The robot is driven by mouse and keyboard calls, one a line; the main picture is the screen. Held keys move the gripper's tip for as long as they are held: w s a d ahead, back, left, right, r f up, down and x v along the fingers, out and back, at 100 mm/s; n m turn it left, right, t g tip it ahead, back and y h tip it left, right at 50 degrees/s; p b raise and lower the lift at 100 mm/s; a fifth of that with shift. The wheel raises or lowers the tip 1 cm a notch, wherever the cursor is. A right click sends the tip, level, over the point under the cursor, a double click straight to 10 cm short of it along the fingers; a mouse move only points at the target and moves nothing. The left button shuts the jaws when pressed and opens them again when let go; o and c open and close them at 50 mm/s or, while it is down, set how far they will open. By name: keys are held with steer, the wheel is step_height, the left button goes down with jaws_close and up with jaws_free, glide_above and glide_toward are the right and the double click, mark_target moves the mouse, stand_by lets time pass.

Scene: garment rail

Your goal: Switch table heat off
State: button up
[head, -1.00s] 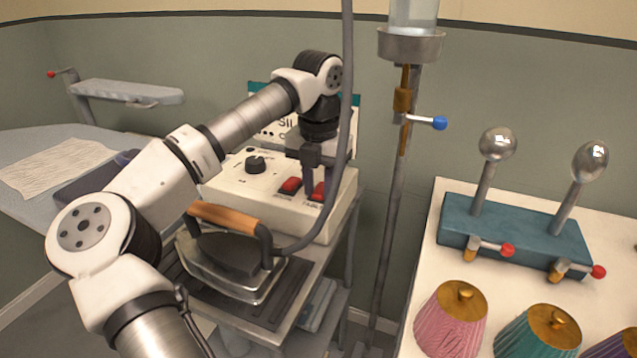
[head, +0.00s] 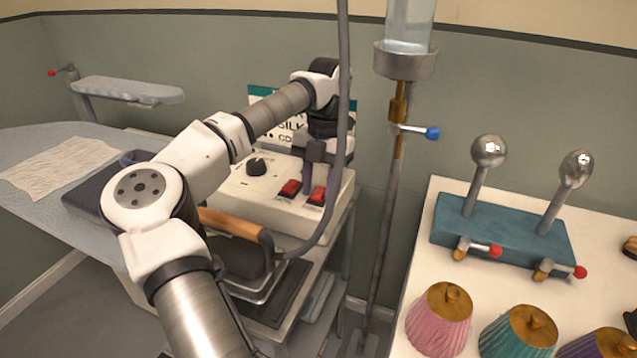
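The cream control box (head: 262,198) stands on a stand against the wall. It has a black dial (head: 257,167) and two red rocker switches on top, a left one (head: 290,188) and a right one (head: 318,195). Their labels are too small to read. My gripper (head: 312,176) points down above the back of the two switches, its fingertips close to them. Whether it touches a switch cannot be told. The gap between its fingers is not clear. It seems to hold nothing.
An iron with a wooden handle (head: 230,223) sits in front of the box. A grey hose (head: 340,130) hangs past my gripper. An ironing table (head: 40,205) is at left. A pole with a water bottle (head: 405,65) and a teal block with steel knobs (head: 500,232) are at right.

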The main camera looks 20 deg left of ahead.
steer(key=shift+o, duration=1.1)
steer(key=shift+r, duration=0.1)
steer(key=p+v, duration=0.1)
steer(key=v, duration=1.2)
steer(key=shift+r, duration=0.3)
steer(key=shift+f, duration=0.1)
